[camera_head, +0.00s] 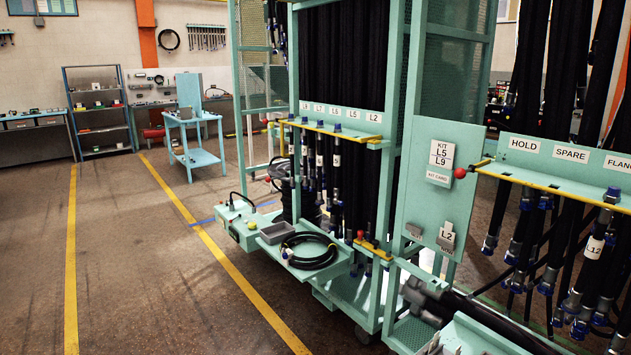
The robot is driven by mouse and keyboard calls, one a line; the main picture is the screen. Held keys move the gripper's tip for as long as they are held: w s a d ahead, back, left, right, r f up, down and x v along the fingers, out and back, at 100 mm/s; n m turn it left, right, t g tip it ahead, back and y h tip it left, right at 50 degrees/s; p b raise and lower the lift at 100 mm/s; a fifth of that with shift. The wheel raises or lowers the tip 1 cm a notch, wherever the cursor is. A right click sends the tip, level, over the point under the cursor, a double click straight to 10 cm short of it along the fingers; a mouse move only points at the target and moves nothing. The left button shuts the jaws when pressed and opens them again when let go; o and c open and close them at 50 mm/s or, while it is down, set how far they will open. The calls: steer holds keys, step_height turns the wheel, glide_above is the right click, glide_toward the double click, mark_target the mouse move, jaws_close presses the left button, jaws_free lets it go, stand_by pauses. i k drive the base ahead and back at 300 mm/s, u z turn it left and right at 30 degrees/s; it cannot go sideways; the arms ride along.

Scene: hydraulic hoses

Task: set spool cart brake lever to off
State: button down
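A low teal cart (246,237) stands at the left foot of the hose rack, with black coiled hose behind its front panel. It may be the spool cart. A thin black curved piece (238,196) rises from its top, and a small yellow-green knob (250,226) sits nearby. I cannot tell which part is the brake lever or how it is set. My gripper is not in view.
A teal hose rack (392,140) with hanging black hoses fills the middle and right. Red-knobbed yellow bars (340,131) cross it. A tray with a coiled hose (309,250) juts out in front. Floor between yellow lines (130,270) is clear at left. A blue table (194,135) stands farther back.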

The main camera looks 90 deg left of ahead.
mark_target(267, 179)
steer(key=u, duration=3.15)
steer(key=i, duration=1.65)
steer(key=z, duration=0.35)
steer(key=k, duration=0.2)
steer(key=u, duration=0.65)
